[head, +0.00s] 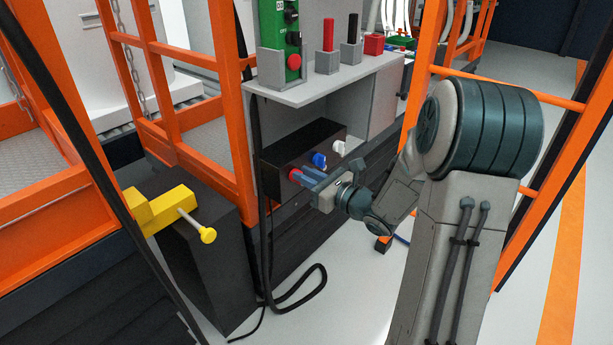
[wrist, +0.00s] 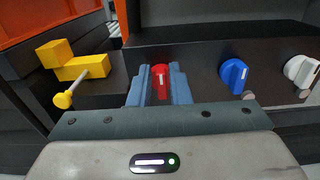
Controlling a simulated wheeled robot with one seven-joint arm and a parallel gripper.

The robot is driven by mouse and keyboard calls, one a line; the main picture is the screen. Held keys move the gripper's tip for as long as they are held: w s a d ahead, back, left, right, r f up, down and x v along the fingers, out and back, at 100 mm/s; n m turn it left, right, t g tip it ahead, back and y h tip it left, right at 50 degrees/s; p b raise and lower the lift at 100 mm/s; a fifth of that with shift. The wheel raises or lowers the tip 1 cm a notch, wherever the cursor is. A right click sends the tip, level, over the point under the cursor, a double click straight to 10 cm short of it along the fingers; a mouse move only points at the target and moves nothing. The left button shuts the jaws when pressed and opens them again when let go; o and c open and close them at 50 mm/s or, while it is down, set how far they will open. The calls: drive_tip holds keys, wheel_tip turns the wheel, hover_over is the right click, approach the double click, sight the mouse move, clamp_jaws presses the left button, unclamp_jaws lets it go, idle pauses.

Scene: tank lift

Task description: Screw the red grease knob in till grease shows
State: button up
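The red grease knob (wrist: 161,82) is on the front of a dark box (head: 309,150), left of a blue knob (wrist: 233,75) and a white knob (wrist: 300,71). In the head view, the red knob (head: 295,175) shows just past my fingertips. My gripper (wrist: 161,84) has its two blue fingers on either side of the red knob, and the knob fills the gap between them. The fingers look closed on it. In the head view, my gripper (head: 309,177) reaches the box from the right. I see no grease; the area behind the fingers is partly hidden.
A grey shelf (head: 330,83) above the box carries a green switch box (head: 278,40), red and black levers and a red block. A yellow fitting (head: 160,209) with a rod stands to the left. Orange frames (head: 225,95) flank the cabinet. A black cable (head: 300,295) hangs to the floor.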

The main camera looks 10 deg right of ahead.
clamp_jaws()
drive_tip(key=shift+f+m+b, duration=0.15)
drive_tip(key=shift+m+b, duration=0.15)
drive_tip(key=shift+b, duration=0.15)
